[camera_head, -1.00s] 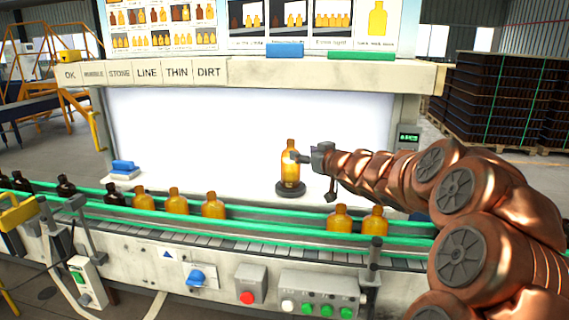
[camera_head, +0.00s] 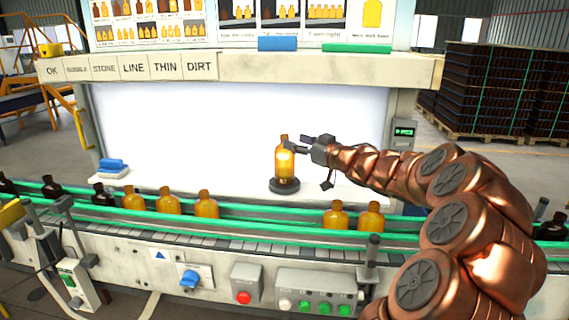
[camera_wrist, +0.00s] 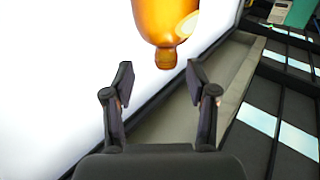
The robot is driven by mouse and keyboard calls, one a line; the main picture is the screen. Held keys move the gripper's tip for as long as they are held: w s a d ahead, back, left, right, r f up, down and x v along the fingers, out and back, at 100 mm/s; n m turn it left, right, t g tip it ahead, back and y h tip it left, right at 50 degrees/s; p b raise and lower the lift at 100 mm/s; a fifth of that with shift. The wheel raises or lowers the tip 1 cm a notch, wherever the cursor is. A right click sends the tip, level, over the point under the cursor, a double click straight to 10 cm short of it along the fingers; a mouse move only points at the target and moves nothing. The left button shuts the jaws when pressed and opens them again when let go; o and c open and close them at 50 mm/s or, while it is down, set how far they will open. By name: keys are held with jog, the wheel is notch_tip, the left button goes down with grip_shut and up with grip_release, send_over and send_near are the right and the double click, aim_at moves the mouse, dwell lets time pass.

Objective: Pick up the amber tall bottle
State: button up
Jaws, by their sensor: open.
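The amber tall bottle (camera_head: 285,164) stands upright on a round dark stand (camera_head: 284,187) in front of the white lit panel. My gripper (camera_head: 296,144) is open at the right of the bottle's upper part in the head view. In the wrist view, the bottle (camera_wrist: 166,25) appears upside down, neck toward me. It lies beyond and between the fingertips of my open gripper (camera_wrist: 158,80), with nothing between the fingers. The bottle's far end is cut off by the top of that view.
Several amber bottles (camera_head: 168,204) and dark bottles (camera_head: 51,188) stand on the conveyor between green rails (camera_head: 260,222) in front. A shelf with labels (camera_head: 185,67) overhangs the panel.

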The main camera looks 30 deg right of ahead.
aim_at(284, 138)
jog(key=shift+w+a+r+p, duration=0.1)
jog(key=shift+w+a+p, duration=0.2)
jog(key=shift+w, duration=0.3)
jog(key=shift+w+a+p, duration=0.2)
jog(key=shift+w+a, duration=0.15)
jog(key=shift+w, duration=0.25)
jog(key=shift+w+a, duration=0.15)
jog(key=shift+w, duration=1.05)
jog(key=shift+c, duration=0.4)
grip_shut()
